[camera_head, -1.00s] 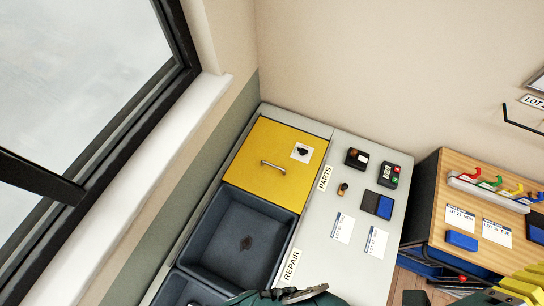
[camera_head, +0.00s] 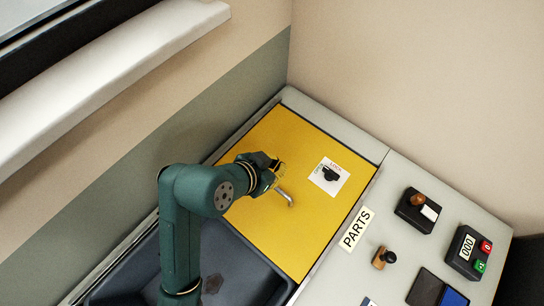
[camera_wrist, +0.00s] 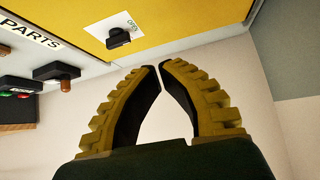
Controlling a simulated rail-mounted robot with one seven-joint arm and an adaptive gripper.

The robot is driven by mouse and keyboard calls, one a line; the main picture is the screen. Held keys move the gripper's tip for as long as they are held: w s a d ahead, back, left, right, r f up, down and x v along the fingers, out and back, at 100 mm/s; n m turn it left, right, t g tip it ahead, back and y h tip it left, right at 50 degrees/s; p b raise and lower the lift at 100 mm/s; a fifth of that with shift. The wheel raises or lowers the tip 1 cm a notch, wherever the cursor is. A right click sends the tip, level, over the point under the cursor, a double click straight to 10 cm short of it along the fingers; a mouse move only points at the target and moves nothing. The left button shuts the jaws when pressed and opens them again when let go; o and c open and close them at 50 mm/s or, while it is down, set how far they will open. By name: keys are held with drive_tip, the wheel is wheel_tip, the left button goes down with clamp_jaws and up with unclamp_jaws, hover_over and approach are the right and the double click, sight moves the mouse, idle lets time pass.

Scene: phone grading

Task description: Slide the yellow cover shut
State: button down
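The yellow cover (camera_head: 290,140) lies flat over the bin beside the PARTS label; it also shows in the wrist view (camera_wrist: 190,22). Its metal handle (camera_head: 287,199) is partly hidden by my gripper in the head view. A black knob on a white label (camera_head: 330,175) sits on the cover; in the wrist view the knob (camera_wrist: 118,38) is beside the word OPEN. My gripper (camera_head: 279,168) is over the cover beside the handle; I cannot tell whether they touch. In the wrist view its yellow-ribbed fingers (camera_wrist: 159,67) meet almost tip to tip, with nothing visible between them.
An open dark bin (camera_head: 235,262) lies nearer than the cover, with a dark patch on its floor. The PARTS label (camera_head: 356,229), a stamp (camera_head: 383,257) and small black devices (camera_head: 468,252) are on the counter to the right. A wall stands behind.

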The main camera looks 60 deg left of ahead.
drive_tip(key=shift+n, duration=0.5)
drive_tip(key=f, duration=0.1)
drive_tip(key=s+a+f, duration=0.1)
drive_tip(key=s+a+f+b, duration=0.1)
drive_tip(key=f, duration=0.1)
drive_tip(key=shift+s, duration=0.2)
drive_tip(key=b+x, duration=0.3)
drive_tip(key=x, duration=0.6)
drive_tip(key=shift+a+f+b, duration=0.1)
drive_tip(key=shift+f+b, duration=0.3)
drive_tip(key=s, duration=0.1)
drive_tip(key=s+d, duration=0.1)
drive_tip(key=s, duration=0.1)
drive_tip(key=shift+s+d+f+b, duration=0.15)
drive_tip(key=shift+s+d+b, duration=0.05)
drive_tip(key=shift+d+b, duration=0.2)
drive_tip(key=shift+a, duration=0.1)
